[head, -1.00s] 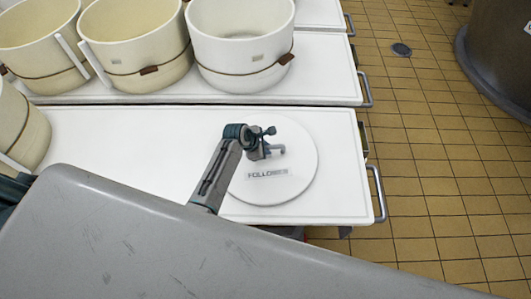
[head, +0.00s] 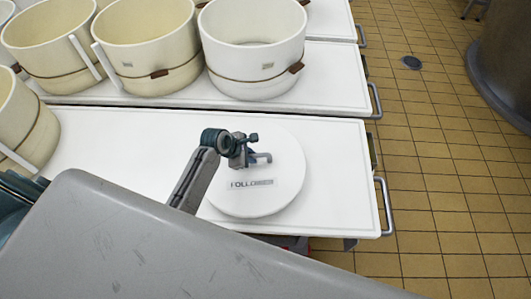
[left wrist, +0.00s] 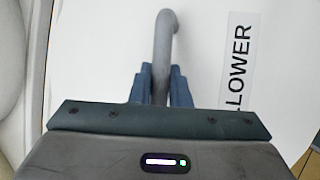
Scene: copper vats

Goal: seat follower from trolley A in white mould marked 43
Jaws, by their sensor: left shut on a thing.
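The follower (head: 262,202) is a round white disc with a "FOLLOWER" label and a grey bent handle (head: 262,157). My left gripper (head: 247,156) is shut on that handle, and the disc appears held above the near white trolley top. In the left wrist view the handle (left wrist: 165,38) stands between the fingers (left wrist: 158,85), with the label (left wrist: 238,60) to its right. A whiter mould (head: 253,50) with a strap and small plate stands on the trolley behind; its number is too small to read. My right gripper is not in view.
Cream moulds (head: 150,45) stand left of the white one, and another (head: 22,125) stands at the near trolley's left. Tiled floor (head: 425,180) lies open to the right; a large vat (head: 505,65) stands beyond.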

